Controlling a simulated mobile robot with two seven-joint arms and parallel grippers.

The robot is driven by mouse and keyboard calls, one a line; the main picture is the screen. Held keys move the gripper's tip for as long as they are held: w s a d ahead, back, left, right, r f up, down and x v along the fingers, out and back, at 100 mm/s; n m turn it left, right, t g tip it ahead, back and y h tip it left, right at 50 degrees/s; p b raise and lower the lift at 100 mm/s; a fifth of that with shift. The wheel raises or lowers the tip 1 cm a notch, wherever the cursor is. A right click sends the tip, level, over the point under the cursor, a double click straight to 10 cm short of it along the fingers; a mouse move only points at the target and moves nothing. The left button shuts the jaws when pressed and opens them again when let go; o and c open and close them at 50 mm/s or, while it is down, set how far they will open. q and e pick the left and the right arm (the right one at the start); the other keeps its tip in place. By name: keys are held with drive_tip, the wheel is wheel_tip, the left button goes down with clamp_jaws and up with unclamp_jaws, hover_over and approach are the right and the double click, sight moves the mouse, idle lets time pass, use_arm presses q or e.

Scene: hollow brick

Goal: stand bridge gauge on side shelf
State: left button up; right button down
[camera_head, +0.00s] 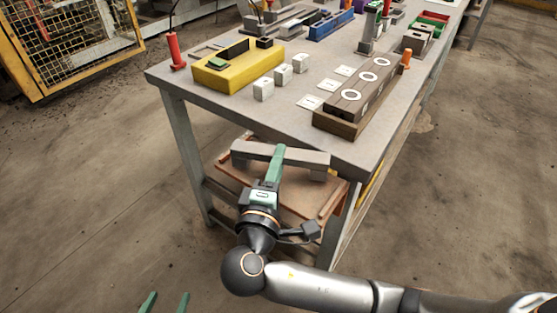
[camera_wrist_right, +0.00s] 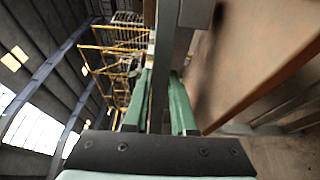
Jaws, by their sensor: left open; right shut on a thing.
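The bridge gauge (camera_head: 306,158) is a grey bar with a short leg at each end. It is over the brown side shelf (camera_head: 232,172), below the table top, with its legs pointing down. I cannot tell whether the legs touch the shelf. My right gripper (camera_head: 277,152) is shut on the middle of the bar, and its fingers hide part of it. In the right wrist view the grey bar (camera_wrist_right: 165,60) is between the green fingers (camera_wrist_right: 160,100). My left gripper (camera_head: 165,302) shows only its two green fingertips, apart and empty, at the bottom edge.
The table (camera_head: 215,108) stands above the shelf, its edge close behind the gauge. On it are a yellow block (camera_head: 232,76), small white blocks (camera_head: 264,89) and a dark wooden block with white rings (camera_head: 345,108). A yellow mesh cage (camera_head: 75,45) is at the back left. Floor at left is clear.

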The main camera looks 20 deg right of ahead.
use_arm(q)
drive_tip(key=shift+f+b, duration=0.35)
use_arm(e)
drive_tip(key=shift+f, duration=0.55)
drive_tip(key=c, duration=0.6)
unclamp_jaws()
drive_tip(key=shift+c, duration=0.2)
drive_tip(key=shift+f, duration=0.1)
